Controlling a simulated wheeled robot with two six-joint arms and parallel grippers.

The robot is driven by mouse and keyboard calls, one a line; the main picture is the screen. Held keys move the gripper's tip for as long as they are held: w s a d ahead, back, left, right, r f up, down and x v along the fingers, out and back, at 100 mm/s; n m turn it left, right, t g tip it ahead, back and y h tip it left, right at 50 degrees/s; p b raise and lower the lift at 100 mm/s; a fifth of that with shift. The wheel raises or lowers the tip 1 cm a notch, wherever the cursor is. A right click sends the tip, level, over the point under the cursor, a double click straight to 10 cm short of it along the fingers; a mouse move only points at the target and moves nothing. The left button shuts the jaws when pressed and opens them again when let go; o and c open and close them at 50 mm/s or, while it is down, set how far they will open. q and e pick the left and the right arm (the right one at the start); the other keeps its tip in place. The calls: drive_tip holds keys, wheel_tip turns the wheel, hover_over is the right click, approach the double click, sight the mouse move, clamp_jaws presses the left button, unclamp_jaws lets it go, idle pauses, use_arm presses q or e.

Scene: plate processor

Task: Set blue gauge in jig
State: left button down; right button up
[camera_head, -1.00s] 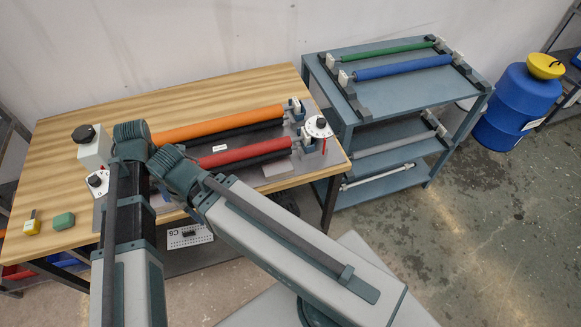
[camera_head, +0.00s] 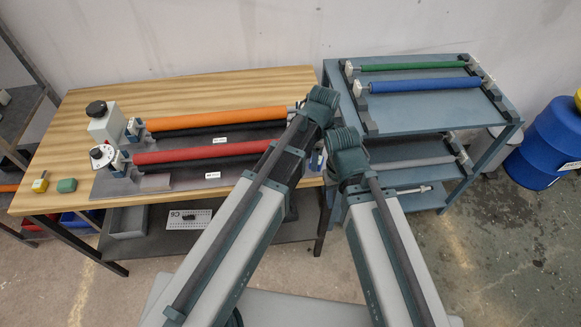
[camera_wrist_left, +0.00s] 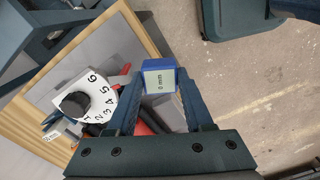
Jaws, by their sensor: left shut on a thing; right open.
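The blue gauge (camera_wrist_left: 160,76), a small block with a pale "mm" label, sits between the fingertips of my left gripper (camera_wrist_left: 162,92) in the left wrist view. My left gripper is shut on it, near the numbered dial (camera_wrist_left: 90,100) but apart from it. My left wrist is over the right end of the roller machine (camera_head: 115,188), and my right wrist is lower, in front of the gap between table and cart. My right fingers do not show. I cannot make out the jig.
The machine carries an orange roller (camera_head: 215,119) and a red roller (camera_head: 200,153) on the wooden table (camera_head: 180,83). A yellow object (camera_head: 40,185) and a green block (camera_head: 67,185) lie at the table's left. A blue-grey cart (camera_head: 415,112) with rollers stands right.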

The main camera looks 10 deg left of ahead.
use_arm(q)
drive_tip(key=s+a+n, duration=0.2)
drive_tip(key=s+a, duration=0.1)
drive_tip(key=a, duration=0.6)
drive_tip(key=s+a+n, duration=0.1)
drive_tip(key=s+a, duration=0.2)
drive_tip(key=a, duration=0.6)
drive_tip(key=s+a+n, duration=0.2)
drive_tip(key=s+a, duration=0.2)
drive_tip(key=a, duration=0.5)
drive_tip(key=w+d, duration=0.3)
drive_tip(key=w+d+f+b, duration=0.1)
drive_tip(key=w+d, duration=0.3)
drive_tip(key=w+d+f+b, duration=0.1)
drive_tip(key=w+d, duration=0.2)
drive_tip(key=shift+w+d, duration=0.35)
drive_tip(key=shift+d, duration=0.05)
drive_tip(key=f+b, duration=0.3)
drive_tip(key=shift+w+d+f, duration=0.2)
drive_tip(key=shift+w+d, duration=0.05)
drive_tip(key=shift+d, duration=0.1)
drive_tip(key=shift+f+b, duration=0.4)
drive_tip(key=shift+b, duration=0.25)
drive_tip(key=c, duration=0.6)
unclamp_jaws()
drive_tip(key=shift+r, duration=0.15)
